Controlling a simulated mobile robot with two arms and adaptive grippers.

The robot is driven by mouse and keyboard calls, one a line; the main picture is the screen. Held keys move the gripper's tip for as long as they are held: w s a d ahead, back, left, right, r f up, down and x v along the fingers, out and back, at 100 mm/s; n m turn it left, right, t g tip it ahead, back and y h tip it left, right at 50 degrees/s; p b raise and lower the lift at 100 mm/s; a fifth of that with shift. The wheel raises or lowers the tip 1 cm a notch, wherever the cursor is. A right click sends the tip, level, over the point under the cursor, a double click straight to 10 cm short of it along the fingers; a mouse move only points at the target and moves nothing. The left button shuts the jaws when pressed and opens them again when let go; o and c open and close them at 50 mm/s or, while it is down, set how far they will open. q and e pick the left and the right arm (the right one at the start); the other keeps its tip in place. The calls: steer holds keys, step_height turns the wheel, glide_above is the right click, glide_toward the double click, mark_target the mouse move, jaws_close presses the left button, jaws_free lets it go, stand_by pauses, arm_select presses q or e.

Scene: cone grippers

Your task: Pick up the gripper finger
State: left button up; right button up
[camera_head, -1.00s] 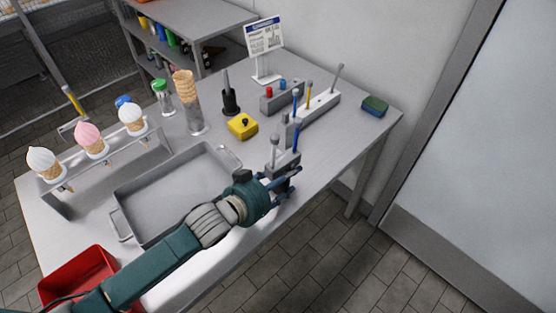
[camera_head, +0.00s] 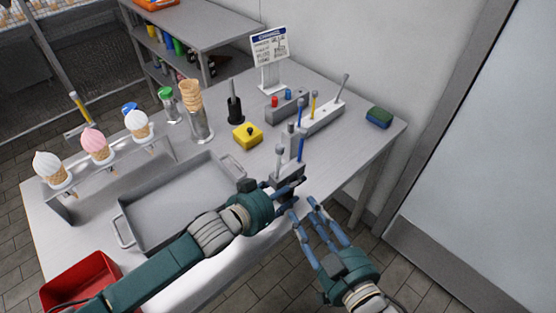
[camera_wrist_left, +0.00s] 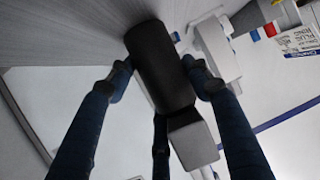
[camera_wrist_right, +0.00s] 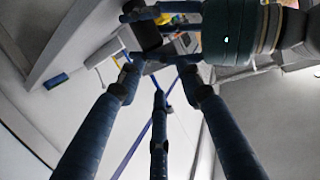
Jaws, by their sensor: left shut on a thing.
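My left gripper (camera_head: 287,194) is at the table's front edge, shut on a black cylindrical handle (camera_wrist_left: 160,65). The handle joins a grey block (camera_head: 289,173), also in the left wrist view (camera_wrist_left: 193,145). A grey-tipped finger (camera_head: 279,158) and a blue finger (camera_head: 301,146) stand upright at the block; I cannot tell how each is seated. A pale rack (camera_head: 322,120) behind holds a blue finger (camera_head: 299,112), a yellow finger (camera_head: 313,104) and a grey rod (camera_head: 344,87). My right gripper (camera_head: 307,207) is open and empty, just right of the left gripper, beyond the table edge.
A metal tray (camera_head: 126,205) lies left of my left gripper. A yellow block (camera_head: 247,136), a grey box with red and blue tops (camera_head: 282,109) and a sign (camera_head: 270,48) stand behind. A green-blue sponge (camera_head: 379,117) lies right. Ice cream cones (camera_head: 97,145) stand left.

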steer(key=t+y, duration=0.1)
steer(key=y, duration=0.1)
glide_toward(282, 152)
steer(key=s, duration=0.2)
steer(key=x, duration=1.1)
steer(key=shift+w+d, duration=0.25)
steer(key=shift+w, duration=0.15)
steer(key=shift+r, duration=0.1)
steer(key=c, duration=0.8)
